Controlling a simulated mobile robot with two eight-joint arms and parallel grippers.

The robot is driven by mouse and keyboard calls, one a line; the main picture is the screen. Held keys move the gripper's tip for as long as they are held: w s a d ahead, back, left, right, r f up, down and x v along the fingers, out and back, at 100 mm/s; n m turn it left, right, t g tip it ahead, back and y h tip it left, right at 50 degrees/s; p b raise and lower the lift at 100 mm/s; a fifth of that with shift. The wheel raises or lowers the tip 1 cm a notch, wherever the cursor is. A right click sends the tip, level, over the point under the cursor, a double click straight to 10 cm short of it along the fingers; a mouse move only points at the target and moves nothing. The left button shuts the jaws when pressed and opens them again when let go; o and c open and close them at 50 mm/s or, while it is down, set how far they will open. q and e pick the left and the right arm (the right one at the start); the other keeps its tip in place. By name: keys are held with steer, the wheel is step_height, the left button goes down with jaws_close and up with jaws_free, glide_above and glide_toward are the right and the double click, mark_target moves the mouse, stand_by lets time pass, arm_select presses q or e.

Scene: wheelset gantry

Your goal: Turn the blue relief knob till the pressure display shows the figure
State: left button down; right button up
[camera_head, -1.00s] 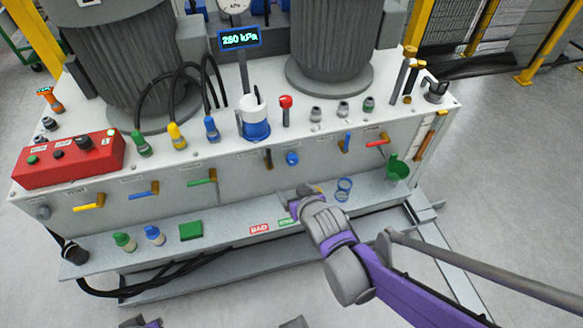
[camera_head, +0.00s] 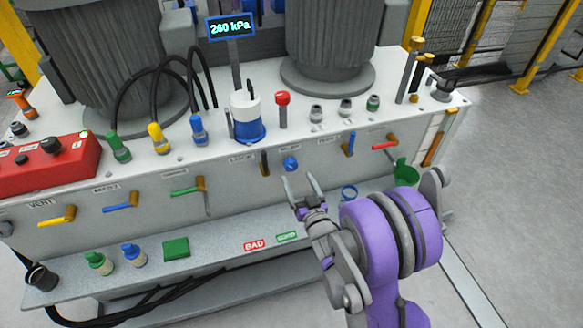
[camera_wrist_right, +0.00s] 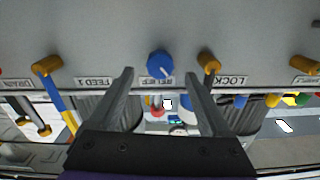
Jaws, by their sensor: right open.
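The blue relief knob (camera_head: 290,163) sits on the front face of the white gantry block. The pressure display (camera_head: 231,26) reads 260 kPa. My left gripper is not in view.
A black-and-orange lock lever (camera_head: 265,162) is close left of the knob. A blue lever (camera_head: 349,144) and a red lever (camera_head: 384,145) are to the right.

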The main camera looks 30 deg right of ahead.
mark_target(292, 168)
steer(key=x, duration=0.6)
steer(key=c, duration=1.3)
steer(key=shift+n+b, duration=0.3)
steer(key=shift+n, duration=0.1)
jaws_close()
steer(key=o, duration=1.3)
jaws_free()
steer(key=v, duration=1)
steer(key=shift+s, duration=0.4)
steer(key=shift+a, duration=0.2)
